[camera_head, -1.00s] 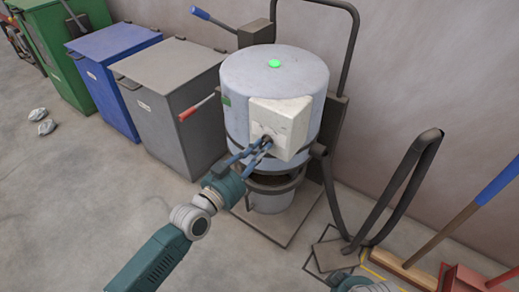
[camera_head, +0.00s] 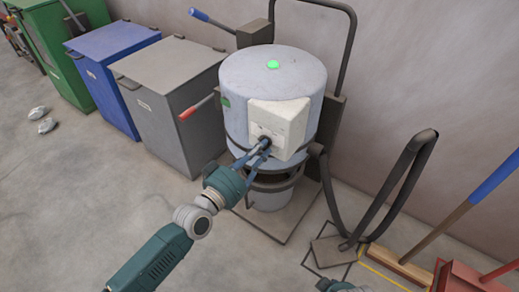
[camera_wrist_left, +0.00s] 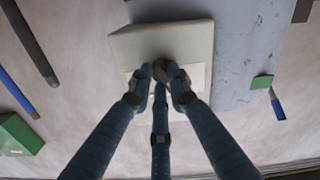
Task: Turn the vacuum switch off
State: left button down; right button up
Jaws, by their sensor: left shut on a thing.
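The vacuum is a grey cylindrical drum (camera_head: 240,85) with a lit green light (camera_head: 272,64) on top. A white switch box (camera_head: 285,118) is on its front; it also shows in the left wrist view (camera_wrist_left: 190,45). The vacuum switch, a dark round knob (camera_wrist_left: 166,72), is on the face of the box. My left gripper (camera_head: 264,144) is shut on the knob, with its fingers around it in the left wrist view (camera_wrist_left: 165,80). The fingers hide part of the knob, and its setting cannot be read. My right gripper is not clearly in view; only a bit of that arm shows at the bottom edge.
Grey (camera_head: 165,100), blue (camera_head: 105,65) and green bins stand to the left. A red-handled lever (camera_head: 196,107) sticks out beside the drum. A dark hose (camera_head: 395,185) loops at the right, near a broom (camera_head: 455,225) and a red dustpan (camera_head: 462,278).

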pick_arm(q)
jog(key=shift+n, duration=0.6)
pick_arm(e)
jog(key=shift+s+f, duration=0.1)
jog(key=shift+f, duration=0.15)
pick_arm(q)
jog(key=c, duration=1.6)
grip_release()
jog(key=shift+c, duration=0.2)
jog(key=v, duration=1.2)
